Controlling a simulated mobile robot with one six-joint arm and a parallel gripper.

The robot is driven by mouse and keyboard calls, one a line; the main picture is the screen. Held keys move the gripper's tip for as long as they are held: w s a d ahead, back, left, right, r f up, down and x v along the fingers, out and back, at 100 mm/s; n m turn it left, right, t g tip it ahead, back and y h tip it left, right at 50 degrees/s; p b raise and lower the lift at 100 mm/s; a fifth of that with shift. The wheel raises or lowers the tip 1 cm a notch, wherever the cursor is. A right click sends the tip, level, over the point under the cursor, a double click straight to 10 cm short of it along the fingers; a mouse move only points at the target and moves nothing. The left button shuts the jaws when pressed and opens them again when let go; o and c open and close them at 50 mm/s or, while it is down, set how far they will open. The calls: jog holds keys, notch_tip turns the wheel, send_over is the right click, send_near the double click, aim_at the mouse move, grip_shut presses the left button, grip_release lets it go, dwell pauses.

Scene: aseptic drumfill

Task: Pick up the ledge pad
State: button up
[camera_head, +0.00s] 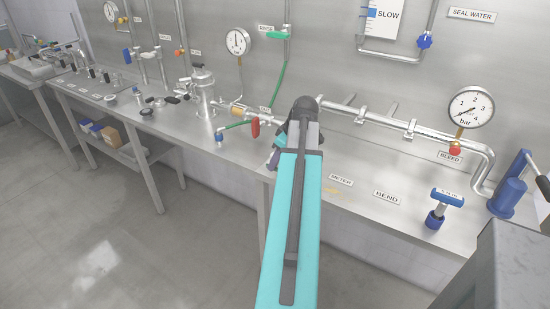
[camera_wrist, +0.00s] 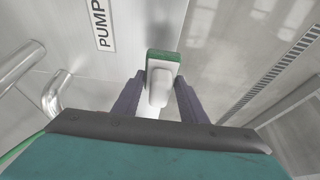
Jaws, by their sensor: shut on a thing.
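The ledge pad (camera_wrist: 164,56), a pale block with a green end, is between the two purple-grey fingers of my gripper (camera_wrist: 160,80) in the wrist view. My gripper is shut on it, with a finger along each side. In the head view my arm hides most of the gripper, and only a bit of a purple finger (camera_head: 273,160) shows near the bench's front edge. The pad cannot be made out in the head view. Whether it touches the bench is unclear.
The steel bench (camera_head: 345,205) carries a pipe run (camera_head: 390,122), a pressure gauge (camera_head: 470,107), a blue T-handle valve (camera_head: 443,205) and a steel housing (camera_head: 204,95). A red handle (camera_head: 255,128) is left of my arm. Open floor (camera_head: 100,240) lies in front.

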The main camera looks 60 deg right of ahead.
jog(key=s+a+r+b, duration=0.1)
jog(key=s+a+b, duration=0.2)
jog(key=s+a, duration=0.4)
jog(key=shift+s+a+b, duration=0.25)
jog(key=shift+s+b, duration=0.1)
jog(key=shift+s, duration=0.3)
